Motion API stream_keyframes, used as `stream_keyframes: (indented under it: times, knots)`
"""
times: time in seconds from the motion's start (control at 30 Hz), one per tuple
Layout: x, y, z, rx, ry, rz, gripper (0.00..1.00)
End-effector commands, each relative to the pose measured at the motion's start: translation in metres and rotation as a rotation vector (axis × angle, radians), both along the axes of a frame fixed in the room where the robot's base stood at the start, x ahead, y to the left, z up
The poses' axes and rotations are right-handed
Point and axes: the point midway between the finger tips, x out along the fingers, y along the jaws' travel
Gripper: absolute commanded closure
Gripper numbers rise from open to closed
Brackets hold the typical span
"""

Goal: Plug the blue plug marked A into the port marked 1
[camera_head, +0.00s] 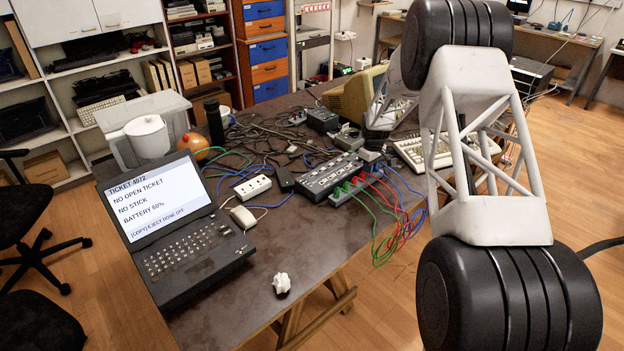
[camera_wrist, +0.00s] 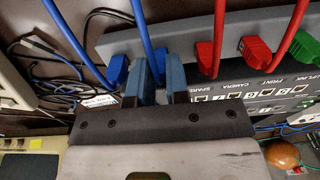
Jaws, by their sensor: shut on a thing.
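My gripper (camera_wrist: 160,85) is shut on a blue plug (camera_wrist: 160,58) with a blue cable running up from it. It is at the grey plug rack (camera_wrist: 195,33); I cannot tell whether the plug is still seated there. A second blue plug (camera_wrist: 117,68) is just left of the fingers. I cannot read an A on either plug. The switch (camera_wrist: 262,98) has a row of ports with labels such as SPARE, CAMERA and PRINT; the port marked 1 is not clearly readable. In the head view, my gripper (camera_head: 375,142) is above the rack end, beside the switch (camera_head: 328,177).
Red plugs (camera_wrist: 205,57) and a green plug (camera_wrist: 303,45) stand right of the gripper, their cables rising close by. A white power strip (camera_head: 252,187), an open laptop (camera_head: 185,230) and tangled cables lie on the table. A keyboard (camera_head: 440,150) is right of the rack.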

Motion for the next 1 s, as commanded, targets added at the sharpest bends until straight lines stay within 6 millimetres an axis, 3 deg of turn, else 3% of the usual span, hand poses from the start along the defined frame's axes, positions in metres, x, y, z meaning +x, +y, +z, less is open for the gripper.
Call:
stream_keyframes:
  times: [1.0]
  knots:
    - [0.000, 0.000, 0.020, 0.000, -0.001, 0.000, 1.00]
